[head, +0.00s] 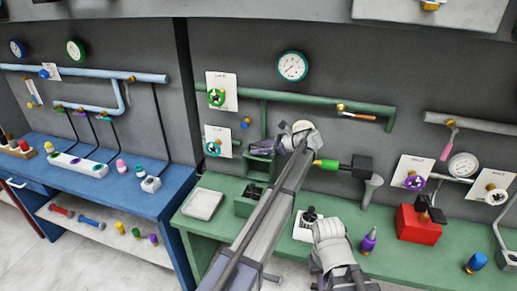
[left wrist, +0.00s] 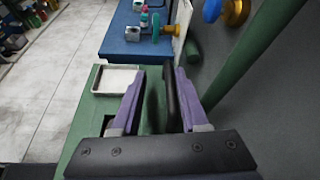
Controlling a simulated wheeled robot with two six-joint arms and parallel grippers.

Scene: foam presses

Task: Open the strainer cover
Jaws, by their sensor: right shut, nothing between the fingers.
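I cannot single out the strainer cover with certainty. My left gripper (head: 264,147) reaches left across the front of the wall, just below the green drop pipe (head: 263,118). In the left wrist view its two purple fingers (left wrist: 157,88) are apart. A dark upright piece (left wrist: 169,92) shows between them, nearer the right finger; I cannot tell whether they touch. A green surface lies below it. My right gripper (head: 340,277) is low in the middle of the head view, shut and empty, its fingertips hard to make out. My left arm hides part of the green bench.
A green fitting with a black block (head: 362,166) stands right of my left arm. A pale tray (head: 203,204) and a dark-filled green box (head: 245,206) lie to the left. A red box (head: 418,226) and a purple bottle (head: 369,240) stand to the right. A gauge (head: 292,66) hangs above.

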